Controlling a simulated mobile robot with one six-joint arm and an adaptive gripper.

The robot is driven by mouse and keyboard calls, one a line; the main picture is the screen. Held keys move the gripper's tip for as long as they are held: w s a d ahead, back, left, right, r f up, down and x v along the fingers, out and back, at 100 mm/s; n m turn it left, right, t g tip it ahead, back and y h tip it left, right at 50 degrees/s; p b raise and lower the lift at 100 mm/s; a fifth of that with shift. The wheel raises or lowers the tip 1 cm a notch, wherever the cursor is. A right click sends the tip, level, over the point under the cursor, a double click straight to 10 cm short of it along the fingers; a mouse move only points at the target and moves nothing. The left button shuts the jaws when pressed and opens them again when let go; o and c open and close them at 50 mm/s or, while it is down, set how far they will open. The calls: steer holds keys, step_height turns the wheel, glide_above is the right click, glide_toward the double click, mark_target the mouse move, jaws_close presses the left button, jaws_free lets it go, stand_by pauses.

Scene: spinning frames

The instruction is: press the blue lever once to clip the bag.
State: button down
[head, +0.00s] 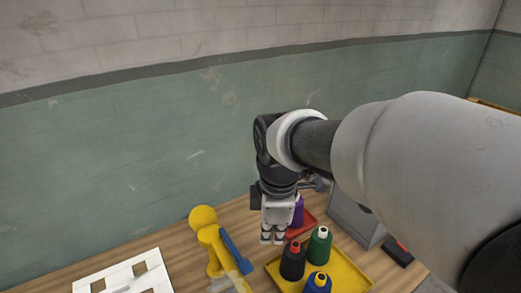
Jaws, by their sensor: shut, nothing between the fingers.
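A yellow device (207,235) with a round top stands on the wooden table at the lower middle of the head view. The blue lever (236,252) is on its right side and slants down to the right. A pale, partly see-through shape, maybe the bag (232,284), lies at the foot of the device, cut by the frame edge. My gripper (272,239) points down, to the right of the blue lever and apart from it in the picture. Its fingers are shut and empty.
A yellow tray (350,278) with black (292,262), green (319,246) and blue (318,284) spools is right of my gripper. A purple spool (298,212) is by a red tray (309,222) behind. A grey box (352,220) stands right. A white panel (120,271) with square holes lies left.

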mark_target(242, 268)
steer(key=w+a+f+n+g+p, duration=0.1)
steer(key=w+a+f+n, duration=0.2)
steer(key=a+n, duration=0.3)
steer(key=shift+w+a+p, duration=0.2)
steer(key=shift+a+p, duration=0.15)
steer(key=shift+a, duration=0.55)
steer(key=shift+f, duration=0.2)
step_height(242, 268, down, 14)
steer(key=b, duration=0.2)
steer(key=shift+r+b, duration=0.1)
steer(key=shift+b, duration=0.2)
